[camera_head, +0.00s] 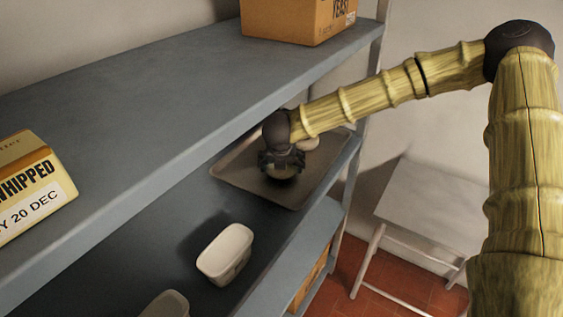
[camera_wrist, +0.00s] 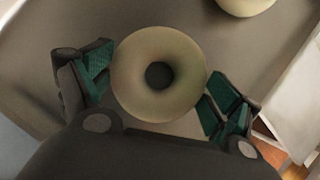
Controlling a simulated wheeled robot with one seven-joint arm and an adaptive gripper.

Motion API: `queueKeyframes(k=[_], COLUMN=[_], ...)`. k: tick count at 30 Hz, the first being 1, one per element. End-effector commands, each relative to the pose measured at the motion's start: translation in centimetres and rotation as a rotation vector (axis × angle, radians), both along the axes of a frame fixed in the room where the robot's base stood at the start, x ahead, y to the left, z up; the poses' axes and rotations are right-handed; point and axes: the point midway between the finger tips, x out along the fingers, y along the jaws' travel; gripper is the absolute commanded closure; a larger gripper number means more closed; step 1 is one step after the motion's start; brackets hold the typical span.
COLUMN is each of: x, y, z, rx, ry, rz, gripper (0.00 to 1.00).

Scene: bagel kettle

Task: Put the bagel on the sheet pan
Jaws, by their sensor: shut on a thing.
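A pale round bagel with a dark centre hole (camera_wrist: 158,46) sits between the two green-padded fingers of my gripper (camera_wrist: 152,95) in the wrist view. My gripper is shut on it. In the head view my gripper (camera_head: 283,160) is over the sheet pan (camera_head: 231,167), and the bagel (camera_head: 281,172) shows just under the fingers. The grey-brown sheet pan lies on the lower shelf and fills much of the wrist view too (camera_wrist: 258,50). A second pale rounded thing (camera_head: 308,144) is on the pan behind my gripper; it also shows at the wrist view's top edge (camera_wrist: 243,5). I cannot tell whether the held bagel touches the pan.
The upper shelf (camera_head: 180,92) overhangs the lower shelf at left. It bears a cardboard box (camera_head: 297,22) and a yellow carton (camera_head: 32,185). White tubs (camera_head: 226,253) stand on the lower shelf in front of the pan. A white stool (camera_head: 430,207) stands right of the shelving.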

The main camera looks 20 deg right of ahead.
Motion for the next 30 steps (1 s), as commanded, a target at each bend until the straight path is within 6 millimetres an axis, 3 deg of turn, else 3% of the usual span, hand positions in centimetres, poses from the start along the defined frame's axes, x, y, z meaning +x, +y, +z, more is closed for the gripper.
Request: queueKeyframes(k=[11,12,13,30], x=[-0.01,-0.02,-0.03,-0.45], y=[0.03,0.02,0.02,0.25], z=[-0.56,-0.58,-0.57,0.25], rx=[0.0,0.0,0.0,0.002], ry=[-0.001,-0.001,-0.001,-0.003], rz=[0.0,0.0,0.0,0.001], gripper=[0.36,0.04,0.0,0.0])
